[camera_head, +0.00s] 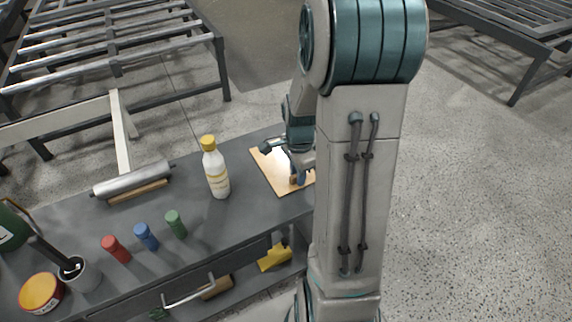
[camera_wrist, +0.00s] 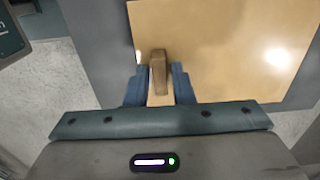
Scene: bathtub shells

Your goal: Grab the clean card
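A flat tan board or card (camera_head: 268,170) lies on the grey bench top under my gripper. It also fills much of the wrist view (camera_wrist: 225,50), with bright glare on it. I cannot tell whether it is the clean card; no other card is clear. My gripper (camera_head: 297,179) points down over its near right part. In the wrist view, the blue fingers (camera_wrist: 159,80) stand a little apart, on either side of a small brown block-like piece (camera_wrist: 158,66). I cannot tell whether they press on it. My arm hides the board's right side in the head view.
A white bottle with a yellow cap (camera_head: 217,170) stands left of the board. Red (camera_head: 116,249), blue (camera_head: 146,236) and green (camera_head: 176,223) cylinders, a roller (camera_head: 132,180), a cup (camera_head: 78,274) and a yellow-topped tin (camera_head: 40,293) are further left. A yellow item (camera_head: 274,257) sits below the bench top.

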